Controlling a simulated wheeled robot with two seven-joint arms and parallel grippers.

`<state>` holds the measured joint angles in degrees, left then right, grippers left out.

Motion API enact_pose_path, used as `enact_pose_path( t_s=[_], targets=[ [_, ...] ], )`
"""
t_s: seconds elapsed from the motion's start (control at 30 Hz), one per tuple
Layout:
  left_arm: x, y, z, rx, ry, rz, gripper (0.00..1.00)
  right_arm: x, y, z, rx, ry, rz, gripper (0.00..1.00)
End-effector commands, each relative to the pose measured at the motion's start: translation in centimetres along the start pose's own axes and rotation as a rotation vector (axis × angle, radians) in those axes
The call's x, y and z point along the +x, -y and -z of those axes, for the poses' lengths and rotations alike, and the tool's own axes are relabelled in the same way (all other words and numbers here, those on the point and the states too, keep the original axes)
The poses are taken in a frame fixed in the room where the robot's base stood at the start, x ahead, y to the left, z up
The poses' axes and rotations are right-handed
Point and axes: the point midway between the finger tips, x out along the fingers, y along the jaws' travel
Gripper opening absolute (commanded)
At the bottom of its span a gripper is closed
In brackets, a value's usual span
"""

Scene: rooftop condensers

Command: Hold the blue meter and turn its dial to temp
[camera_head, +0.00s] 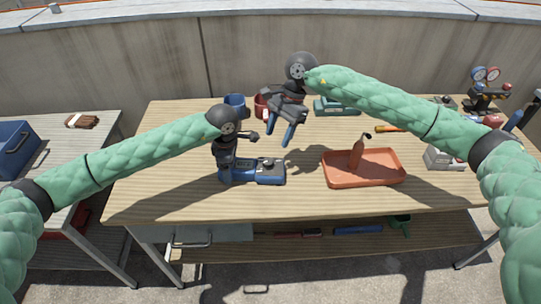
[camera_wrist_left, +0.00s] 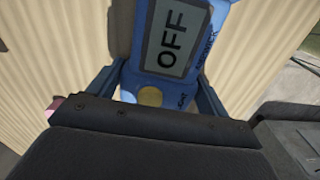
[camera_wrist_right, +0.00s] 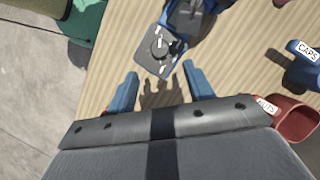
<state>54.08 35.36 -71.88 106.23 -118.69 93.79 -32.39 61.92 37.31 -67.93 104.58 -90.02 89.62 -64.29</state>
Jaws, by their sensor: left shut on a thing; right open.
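The blue meter (camera_head: 240,174) lies on the wooden workbench, left of the middle. Its screen reads OFF in the left wrist view (camera_wrist_left: 175,45). My left gripper (camera_head: 226,172) is shut on the meter's end, with a finger on each side of its body in the left wrist view. The dial (camera_wrist_right: 158,46) sits on a grey square plate at the meter's other end, with small marks around it that are too small to read. My right gripper (camera_head: 290,136) is open and empty, raised above the bench behind the meter, apart from the dial.
An orange tray (camera_head: 335,182) holding a brown-red bottle (camera_head: 356,155) stands right of the meter. A blue CAPS cup (camera_head: 236,101) and a red cup (camera_head: 261,106) stand at the back. The bench (camera_head: 165,195) is clear at the front left.

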Motion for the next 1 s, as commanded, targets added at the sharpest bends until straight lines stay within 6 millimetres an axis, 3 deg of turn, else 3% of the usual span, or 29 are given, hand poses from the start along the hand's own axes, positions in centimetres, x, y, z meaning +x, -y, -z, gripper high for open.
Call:
enact_pose_path(
  t_s=[0.3, 0.5, 0.93, 1.0],
  targets=[
    [-0.1, 0.0, 0.0, -0.001, 0.0, -0.001, 0.41, 5.5, 0.0, 0.0, -0.001, 0.001, -0.002, 0.52],
    [-0.1, 0.0, 0.0, 0.0, 0.0, -0.001, 0.41, 7.6, 0.0, 0.0, -0.001, 0.001, -0.001, 0.52],
    [-0.1, 0.0, 0.0, 0.0, 0.0, -0.001, 0.41, 8.4, 0.0, 0.0, -0.001, 0.0, 0.0, 0.52],
    [-0.1, 0.0, 0.0, 0.0, 0.0, -0.001, 0.41, 8.4, 0.0, 0.0, -0.001, 0.0, 0.0, 0.38]
  ],
)
